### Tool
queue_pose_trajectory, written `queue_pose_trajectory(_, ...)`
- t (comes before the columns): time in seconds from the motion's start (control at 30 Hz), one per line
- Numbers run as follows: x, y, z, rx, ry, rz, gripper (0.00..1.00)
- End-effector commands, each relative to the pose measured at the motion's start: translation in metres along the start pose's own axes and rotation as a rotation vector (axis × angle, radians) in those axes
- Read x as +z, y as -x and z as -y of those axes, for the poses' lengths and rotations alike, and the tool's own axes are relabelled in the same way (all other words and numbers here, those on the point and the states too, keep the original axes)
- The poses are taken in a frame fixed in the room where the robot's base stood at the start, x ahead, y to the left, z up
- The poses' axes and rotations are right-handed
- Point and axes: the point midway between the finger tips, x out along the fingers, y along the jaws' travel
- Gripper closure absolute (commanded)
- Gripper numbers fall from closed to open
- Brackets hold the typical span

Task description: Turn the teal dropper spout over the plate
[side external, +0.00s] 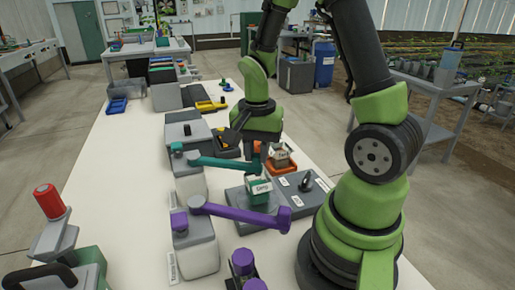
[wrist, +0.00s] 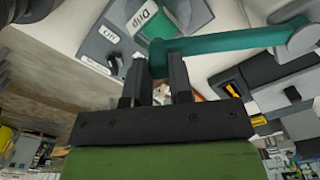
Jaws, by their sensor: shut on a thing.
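The teal dropper spout (side external: 225,163) is a horizontal arm. It runs from a pivot on a white tank (side external: 190,183) with a grey lid to its free end at my gripper (side external: 259,150). In the wrist view the teal spout (wrist: 225,43) crosses the top, and its end sits between the fingers of my gripper (wrist: 157,62), which is shut on it.
A purple spout (side external: 240,214) on a nearer tank reaches out in front of the plate. A grey panel (side external: 303,187) with a black handle is right of the block. An orange tray (side external: 283,168) lies behind it. The bench's left strip (side external: 120,190) is clear.

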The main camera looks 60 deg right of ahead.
Motion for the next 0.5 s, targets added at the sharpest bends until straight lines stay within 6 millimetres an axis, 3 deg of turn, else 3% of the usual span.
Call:
queue_pose_trajectory(0.33,0.0020,0.0000,-0.0006,0.004,-0.007,0.005,1.00)
queue_pose_trajectory(0.37,0.0020,0.0000,-0.0006,0.004,-0.007,0.005,0.77)
queue_pose_trajectory(0.47,0.0018,0.0000,-0.0005,0.003,-0.006,0.005,0.54)
queue_pose_trajectory(0.5,0.0017,0.0000,-0.0004,0.003,-0.005,0.004,0.53)
